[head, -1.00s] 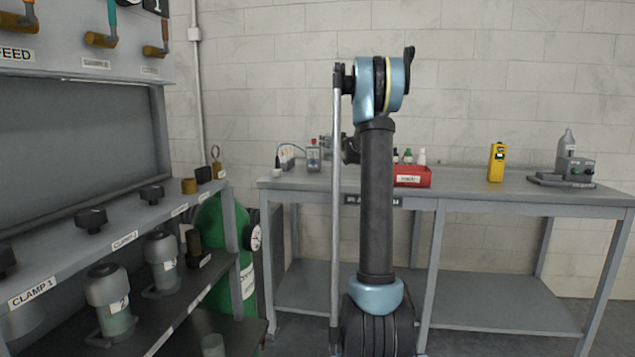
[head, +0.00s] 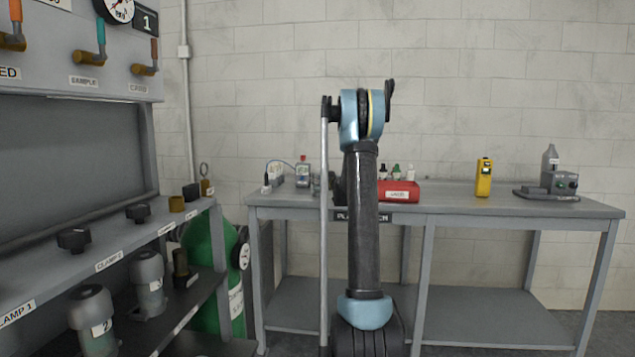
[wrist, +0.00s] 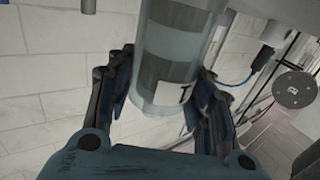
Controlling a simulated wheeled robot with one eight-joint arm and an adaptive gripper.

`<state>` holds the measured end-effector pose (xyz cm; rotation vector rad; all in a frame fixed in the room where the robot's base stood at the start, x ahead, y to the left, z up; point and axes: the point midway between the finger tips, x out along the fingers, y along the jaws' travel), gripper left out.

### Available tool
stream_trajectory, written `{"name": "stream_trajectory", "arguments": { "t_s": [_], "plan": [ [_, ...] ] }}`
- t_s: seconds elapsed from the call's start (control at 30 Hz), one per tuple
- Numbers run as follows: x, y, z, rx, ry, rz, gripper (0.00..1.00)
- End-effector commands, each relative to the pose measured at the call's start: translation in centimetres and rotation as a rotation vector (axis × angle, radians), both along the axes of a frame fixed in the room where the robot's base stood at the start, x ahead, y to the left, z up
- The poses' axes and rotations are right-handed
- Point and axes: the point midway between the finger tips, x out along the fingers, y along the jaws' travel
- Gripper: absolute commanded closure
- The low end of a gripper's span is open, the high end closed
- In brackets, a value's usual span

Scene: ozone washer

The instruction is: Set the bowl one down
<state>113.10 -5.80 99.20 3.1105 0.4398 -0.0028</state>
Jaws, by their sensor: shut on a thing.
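In the wrist view, my gripper (wrist: 165,78) is shut on a clear cylindrical bowl (wrist: 166,45) with grey bands and a white label near its end. The label is partly cut by the right finger and shows one mark, like a T or a 1. The bowl is held in the air and tilted, with the wall behind it. The top of the bowl is out of the frame. In the head view, my arm stands mid-picture and hides the gripper and the bowl. Bowl 2 (head: 93,318) and bowl 3 (head: 148,286) are on the washer rack at the left.
The rack's clamp shelf (head: 105,245) has black knobs. A green cylinder (head: 205,270) stands beside it. Bench space beside the yellow meter is clear.

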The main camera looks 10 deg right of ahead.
Motion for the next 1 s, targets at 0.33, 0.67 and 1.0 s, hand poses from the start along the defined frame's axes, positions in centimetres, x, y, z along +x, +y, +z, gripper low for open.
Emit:
{"name": "stream_trajectory", "arguments": {
  "t_s": [0.33, 0.67, 1.0],
  "plan": [
    [0.0, 0.0, -0.1, 0.000, 0.000, 0.000, 0.32],
    [0.0, 0.0, 0.0, 0.000, 0.000, 0.000, 0.32],
    [-3.7, -1.1, 0.1, 0.000, 0.000, -0.002, 0.32]
  ]
}}
